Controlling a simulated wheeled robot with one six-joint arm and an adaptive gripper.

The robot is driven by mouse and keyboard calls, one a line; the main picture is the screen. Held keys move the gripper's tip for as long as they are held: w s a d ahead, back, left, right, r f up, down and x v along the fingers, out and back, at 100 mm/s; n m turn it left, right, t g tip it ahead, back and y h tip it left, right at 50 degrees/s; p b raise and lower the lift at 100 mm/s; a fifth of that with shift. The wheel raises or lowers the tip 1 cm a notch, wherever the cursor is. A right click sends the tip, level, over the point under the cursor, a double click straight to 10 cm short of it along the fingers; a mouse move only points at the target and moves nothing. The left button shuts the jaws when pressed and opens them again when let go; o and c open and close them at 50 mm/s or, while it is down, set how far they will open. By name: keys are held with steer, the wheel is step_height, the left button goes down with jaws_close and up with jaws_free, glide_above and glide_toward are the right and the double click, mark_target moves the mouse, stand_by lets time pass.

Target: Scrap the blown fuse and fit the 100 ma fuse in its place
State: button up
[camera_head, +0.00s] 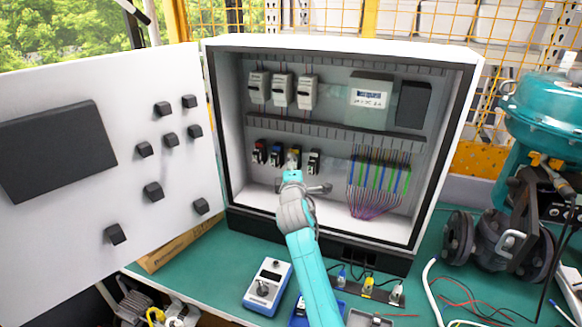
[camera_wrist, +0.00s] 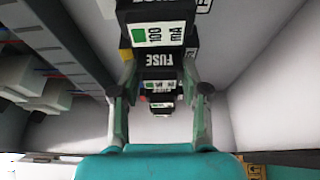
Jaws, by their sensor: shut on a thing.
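In the head view, a row of black fuse holders stands low on the left inside the cabinet: one with a red mark (camera_head: 259,152), one with a blue mark (camera_head: 276,154), one with a yellow mark (camera_head: 295,154) and a dark one (camera_head: 314,162). My gripper (camera_head: 293,172) is at the yellow-marked one and partly covers it. In the wrist view, my gripper (camera_wrist: 160,72) has its fingers on both sides of a black fuse holder part (camera_wrist: 160,58) lettered FUSE, with a green and white 100 mA label (camera_wrist: 160,34). More dark blocks lie beyond it. No loose fuse is clearly visible.
The cabinet door (camera_head: 100,150) stands open at left. Coloured wiring (camera_head: 378,185) is right of the holders. A blue-and-white meter (camera_head: 267,286), a grey tray (camera_head: 372,318) and small blue, yellow and grey items (camera_head: 367,286) are on the green bench. A teal valve (camera_head: 540,120) stands right.

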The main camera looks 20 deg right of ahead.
stand_by(0.5)
steer(key=o, duration=1.3)
steer(key=shift+c, duration=0.2)
steer(key=v, duration=0.7)
